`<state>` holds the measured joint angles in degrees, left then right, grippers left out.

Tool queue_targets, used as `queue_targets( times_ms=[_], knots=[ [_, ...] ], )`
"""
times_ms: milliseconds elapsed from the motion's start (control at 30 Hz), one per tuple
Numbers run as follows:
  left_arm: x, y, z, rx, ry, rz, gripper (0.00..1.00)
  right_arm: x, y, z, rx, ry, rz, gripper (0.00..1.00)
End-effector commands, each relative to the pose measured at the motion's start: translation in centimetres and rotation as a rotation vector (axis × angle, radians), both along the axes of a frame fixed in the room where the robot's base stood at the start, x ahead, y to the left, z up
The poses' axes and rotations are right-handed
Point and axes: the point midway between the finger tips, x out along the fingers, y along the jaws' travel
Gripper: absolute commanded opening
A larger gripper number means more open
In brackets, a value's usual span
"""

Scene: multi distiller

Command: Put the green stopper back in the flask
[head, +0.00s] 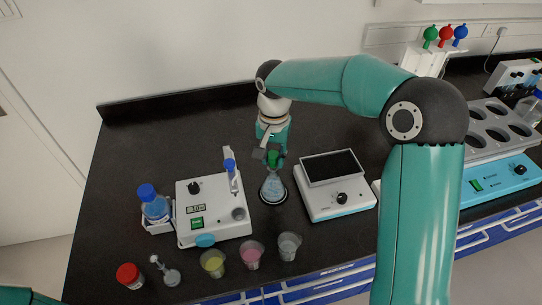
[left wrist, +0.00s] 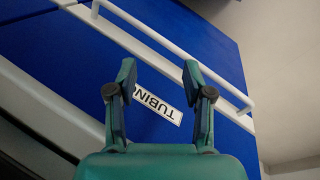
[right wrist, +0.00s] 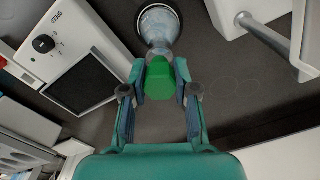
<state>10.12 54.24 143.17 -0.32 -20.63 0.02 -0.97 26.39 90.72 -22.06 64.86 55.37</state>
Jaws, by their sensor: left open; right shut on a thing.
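The green stopper (head: 273,157) is between the fingertips of my right gripper (head: 268,155), which is shut on it. The right wrist view shows the green stopper (right wrist: 160,82) between the two fingers, in line with the flask's neck. The flask (head: 272,189) stands upright on the black bench, directly below the stopper; its body also shows in the right wrist view (right wrist: 158,24). The stopper overlaps the neck opening, so I cannot tell whether it sits in it. My left gripper (left wrist: 159,76) is open and empty in front of a blue drawer labelled "TUBING".
A white device with a dark plate (head: 331,168) stands close right of the flask. Another white device (head: 212,212) stands to its left. Several small cups, one with pink liquid (head: 251,256), line the front. A blue-capped bottle (head: 153,206) stands left. The bench behind is clear.

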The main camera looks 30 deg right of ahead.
Motion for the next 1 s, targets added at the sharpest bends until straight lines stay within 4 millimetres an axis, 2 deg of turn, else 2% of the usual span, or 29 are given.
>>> queue_targets(
  times_ms=[467, 1000],
  knots=[
    [0.0, 0.0, -0.1, 0.000, 0.000, 0.000, 0.51, 0.0, 0.1, -0.1, 0.000, 0.000, 0.001, 0.17],
    [0.0, 0.0, -1.0, 0.000, 0.000, 0.000, 0.51, 0.0, 0.1, -1.2, 0.000, 0.000, 0.002, 0.17]
  ],
)
